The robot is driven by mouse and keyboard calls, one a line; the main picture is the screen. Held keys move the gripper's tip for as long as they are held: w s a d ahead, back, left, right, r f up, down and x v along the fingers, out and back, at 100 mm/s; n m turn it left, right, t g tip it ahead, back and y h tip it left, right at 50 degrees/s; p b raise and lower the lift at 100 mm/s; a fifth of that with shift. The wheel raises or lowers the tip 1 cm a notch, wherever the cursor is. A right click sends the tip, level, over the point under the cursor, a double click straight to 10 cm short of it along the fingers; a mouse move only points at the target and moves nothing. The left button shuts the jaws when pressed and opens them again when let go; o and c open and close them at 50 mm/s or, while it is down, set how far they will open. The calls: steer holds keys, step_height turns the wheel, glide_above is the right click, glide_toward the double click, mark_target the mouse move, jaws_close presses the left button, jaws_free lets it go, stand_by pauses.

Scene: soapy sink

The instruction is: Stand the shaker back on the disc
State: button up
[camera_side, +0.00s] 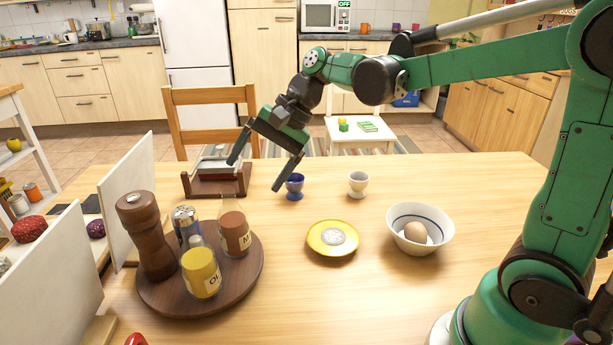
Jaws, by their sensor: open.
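A shaker (185,222) with a silver top and a blue body stands upright among other containers on a round dark wooden disc (245,287) at the left of the table. Its lower part is hidden behind the yellow-labelled bottle. My gripper (256,175) is open and empty, in the air above the far middle of the table. It is up and to the right of the shaker and disc, touching neither.
The disc also carries a wooden mill (146,238), a yellow-labelled bottle (201,274) and a brown-filled bottle (234,234). A yellow saucer (315,247), blue cup (294,188), white cup (357,186) and bowl with an egg (397,231) stand rightward. White panels (127,200) edge the left.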

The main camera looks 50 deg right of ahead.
steer(key=s+d+f+n+t+h, duration=0.3)
steer(key=s+n+h, duration=0.2)
steer(key=s+n, duration=0.5)
steer(key=shift+s+d+f+h, duration=0.15)
steer(key=shift+s+f+h, duration=0.05)
steer(key=shift+h, duration=0.1)
steer(key=shift+o, duration=1)
steer(key=s+d+r+m+g+h, duration=0.1)
steer(key=s+d+r+m+h, duration=0.15)
steer(key=d+r, duration=0.5)
steer(key=s+d+r+m+g+h, duration=0.1)
steer(key=s+d+r+m, duration=0.25)
steer(key=d+r, duration=0.4)
steer(key=w+x, duration=0.1)
steer(key=x, duration=0.8)
steer(key=shift+w+m, duration=0.25)
steer(key=shift+m, duration=0.05)
